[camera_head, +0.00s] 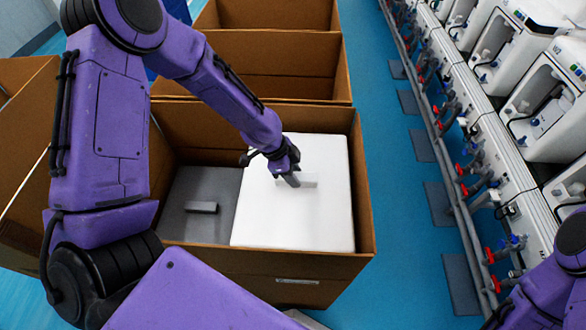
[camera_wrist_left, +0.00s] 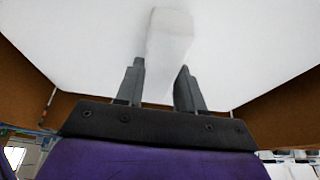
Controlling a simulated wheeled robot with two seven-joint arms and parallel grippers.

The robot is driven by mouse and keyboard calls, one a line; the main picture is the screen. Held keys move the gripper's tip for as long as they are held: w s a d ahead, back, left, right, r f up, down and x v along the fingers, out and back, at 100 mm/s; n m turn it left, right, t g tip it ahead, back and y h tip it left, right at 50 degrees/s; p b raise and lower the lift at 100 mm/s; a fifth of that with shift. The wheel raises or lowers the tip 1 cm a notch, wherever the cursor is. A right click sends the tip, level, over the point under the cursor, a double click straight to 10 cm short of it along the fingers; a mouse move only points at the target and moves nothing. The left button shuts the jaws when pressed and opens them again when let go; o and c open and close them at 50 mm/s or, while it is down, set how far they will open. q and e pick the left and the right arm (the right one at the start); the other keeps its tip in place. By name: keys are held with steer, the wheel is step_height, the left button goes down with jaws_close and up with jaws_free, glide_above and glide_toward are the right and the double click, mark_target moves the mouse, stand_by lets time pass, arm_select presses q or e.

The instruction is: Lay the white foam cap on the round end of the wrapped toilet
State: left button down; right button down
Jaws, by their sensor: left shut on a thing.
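The white foam cap (camera_head: 315,218) is a broad, flat white slab with a raised grip on top, inside the right part of an open cardboard box (camera_head: 270,262). My left gripper (camera_head: 292,180) reaches down over the cap and is shut on its raised grip. In the left wrist view the two dark fingers (camera_wrist_left: 158,88) stand on either side of the white grip, and the cap (camera_wrist_left: 70,40) fills the upper picture. I cannot tell whether the cap rests on something or hangs. No wrapped toilet shows; the cap hides what lies under it. My right gripper is out of view.
A grey piece (camera_head: 184,228) with a small raised bar lies left of the cap in the same box. More open cardboard boxes (camera_head: 290,52) stand behind. A line of white units, pipes and red valves runs along the right; blue floor (camera_head: 395,190) lies between.

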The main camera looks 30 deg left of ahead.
arm_select(q)
step_height(320, 180, down, 20)
steer(key=b, duration=1.6)
steer(key=shift+f, duration=0.3)
steer(key=c, duration=0.6)
jaws_free()
steer(key=v, duration=1)
steer(key=shift+s+a+r, duration=0.1)
steer(key=shift+r, duration=0.2)
